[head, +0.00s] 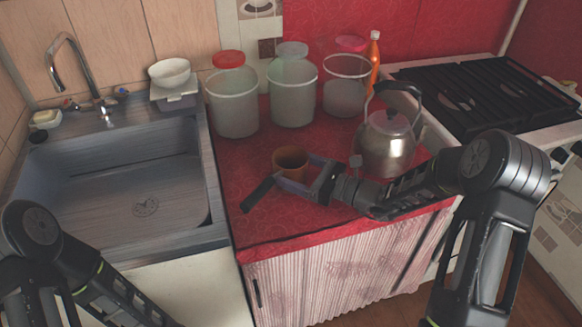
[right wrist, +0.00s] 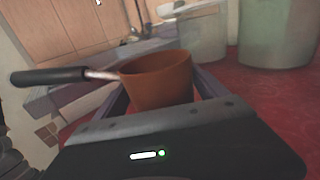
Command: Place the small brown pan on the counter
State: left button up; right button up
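The small brown pan (head: 290,161) is in the middle of the head view, over the front part of the red counter (head: 248,227). It is upright, and its dark handle (head: 258,194) points to the front left. My right gripper (head: 304,172) reaches in from the right with its fingers on both sides of the pan's body. In the right wrist view the pan (right wrist: 158,82) sits between the two fingers, which appear to touch it. Whether its base touches the counter is hidden. My left arm shows at the lower left; its gripper is out of view.
A metal kettle (head: 388,145) stands close behind my right forearm. Several lidded jars (head: 292,95) and an orange bottle (head: 374,60) line the back. The sink (head: 120,190) is left, the stove (head: 490,95) right. The counter's front left is clear.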

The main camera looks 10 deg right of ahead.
jog(key=shift+o, duration=1.4)
jog(key=shift+r, duration=0.25)
jog(key=shift+s+d+f, duration=0.1)
jog(key=shift+s+d, duration=0.1)
jog(key=shift+d, duration=0.05)
jog(key=v, duration=1.1)
jog(key=shift+s+d+b, duration=0.1)
jog(key=shift+s+b, duration=0.1)
jog(key=shift+b, duration=0.1)
